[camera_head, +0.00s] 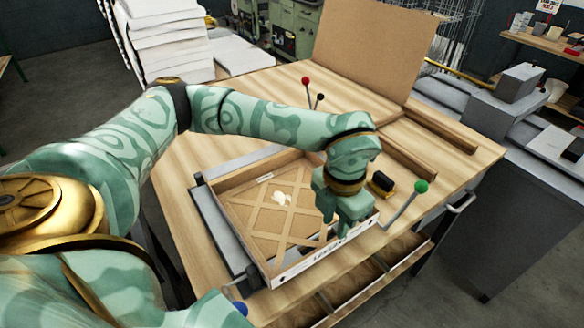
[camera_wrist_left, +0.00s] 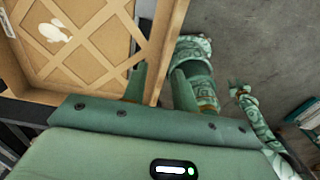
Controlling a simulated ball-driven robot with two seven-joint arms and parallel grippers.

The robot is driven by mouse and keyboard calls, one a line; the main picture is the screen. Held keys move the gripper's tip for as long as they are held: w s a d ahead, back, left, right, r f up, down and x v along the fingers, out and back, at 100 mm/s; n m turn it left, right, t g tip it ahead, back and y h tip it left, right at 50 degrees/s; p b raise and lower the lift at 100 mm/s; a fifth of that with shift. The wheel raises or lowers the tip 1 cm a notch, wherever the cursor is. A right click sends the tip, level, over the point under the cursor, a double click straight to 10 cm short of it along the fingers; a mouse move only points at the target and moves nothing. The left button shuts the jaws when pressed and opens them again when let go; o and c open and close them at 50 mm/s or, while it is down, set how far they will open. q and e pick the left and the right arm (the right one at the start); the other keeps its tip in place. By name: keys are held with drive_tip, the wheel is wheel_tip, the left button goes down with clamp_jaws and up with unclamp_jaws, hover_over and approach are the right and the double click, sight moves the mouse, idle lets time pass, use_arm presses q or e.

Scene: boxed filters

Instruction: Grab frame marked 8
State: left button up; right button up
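A shallow boxed filter frame (camera_head: 246,225) with a brown lattice face and a pale patch lies on the wooden table between grey side rails. Its front wall carries dark print; I cannot read a number 8 on it. My left gripper (camera_head: 343,228) is over its front right part, pointing down. In the left wrist view the gripper (camera_wrist_left: 158,84) is open, its two fingers apart, with the frame's wooden wall (camera_wrist_left: 168,35) seen between them; contact cannot be told. Patterned green parts of mine show beyond; whether they include my right gripper is unclear.
A green-knobbed lever (camera_head: 421,187) and a black block (camera_head: 382,182) stand close right of my left gripper. A red-knobbed lever (camera_head: 305,81) stands behind. A large brown board (camera_head: 372,45) rises at the back. The table's left part (camera_head: 180,190) is bare.

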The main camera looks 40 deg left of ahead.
sight(330, 245)
use_arm(q)
drive_tip(key=shift+f, duration=0.95)
drive_tip(key=f, duration=0.2)
drive_tip(key=s+f, duration=0.1)
drive_tip(key=f, duration=0.1)
drive_tip(key=shift+d+f, duration=0.1)
drive_tip(key=shift+f, duration=0.6)
clamp_jaws()
